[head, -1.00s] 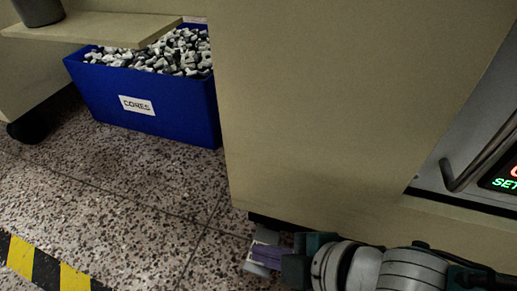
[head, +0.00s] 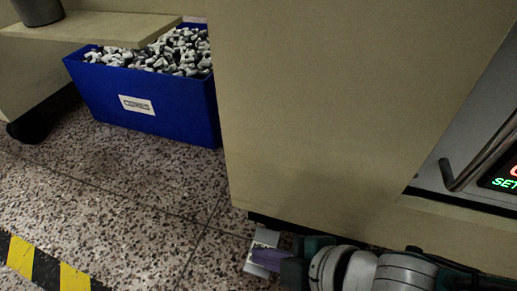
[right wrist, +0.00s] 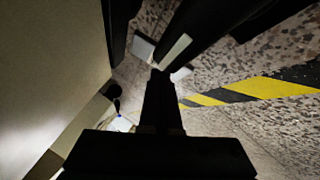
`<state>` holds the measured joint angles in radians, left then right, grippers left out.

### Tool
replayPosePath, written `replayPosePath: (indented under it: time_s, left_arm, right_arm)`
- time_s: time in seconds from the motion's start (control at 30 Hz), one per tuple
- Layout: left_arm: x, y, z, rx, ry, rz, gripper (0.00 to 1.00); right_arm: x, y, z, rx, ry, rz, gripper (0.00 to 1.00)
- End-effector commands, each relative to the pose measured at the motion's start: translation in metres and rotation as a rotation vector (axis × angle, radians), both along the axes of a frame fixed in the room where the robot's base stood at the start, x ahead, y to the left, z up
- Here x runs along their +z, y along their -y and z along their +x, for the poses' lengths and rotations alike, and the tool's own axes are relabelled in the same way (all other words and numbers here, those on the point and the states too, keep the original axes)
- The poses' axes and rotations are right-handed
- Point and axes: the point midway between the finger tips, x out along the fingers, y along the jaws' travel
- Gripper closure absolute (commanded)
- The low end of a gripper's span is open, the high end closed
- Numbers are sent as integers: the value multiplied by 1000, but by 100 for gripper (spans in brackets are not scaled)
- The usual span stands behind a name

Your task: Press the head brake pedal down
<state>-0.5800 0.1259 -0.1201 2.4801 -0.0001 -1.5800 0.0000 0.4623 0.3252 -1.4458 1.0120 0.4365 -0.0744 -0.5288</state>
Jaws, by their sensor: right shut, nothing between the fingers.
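My right gripper (head: 270,254) is low at the bottom of the head view, beside the foot of the beige cabinet. It is shut and empty, with a purplish finger area over a pale plate (head: 264,238). The plate has a dark mark and looks like a pedal, but I cannot read it or tell whether it is the head brake pedal. In the right wrist view my dark gripper (right wrist: 159,75) points at pale plates (right wrist: 143,47) near the floor. I cannot tell whether it touches one. My left gripper is not in view.
The beige cabinet panel (head: 340,110) stands right above my right gripper. A blue bin (head: 170,119) of cores sits back left under a shelf (head: 95,31). A handle (head: 470,165) and lit display are at right. Speckled floor (head: 130,200) is free up to a yellow-black stripe (head: 45,265).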

Motion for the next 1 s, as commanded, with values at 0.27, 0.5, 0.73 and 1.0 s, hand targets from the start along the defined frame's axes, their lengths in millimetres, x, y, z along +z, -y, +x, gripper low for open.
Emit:
replayPosePath:
  time_s: [0.27, 0.5, 0.73, 1.0]
  left_arm:
    - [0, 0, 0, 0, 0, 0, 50]
    - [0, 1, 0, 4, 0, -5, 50]
    - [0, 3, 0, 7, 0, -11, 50]
    - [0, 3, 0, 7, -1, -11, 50]
  right_arm:
    - [-4, 1, 0, 0, 1, -2, 100]
    - [-6, 1, 0, 0, 1, -3, 100]
    - [-9, 1, 0, 0, 1, -2, 100]
    - [-12, 0, -1, -1, -1, -1, 100]
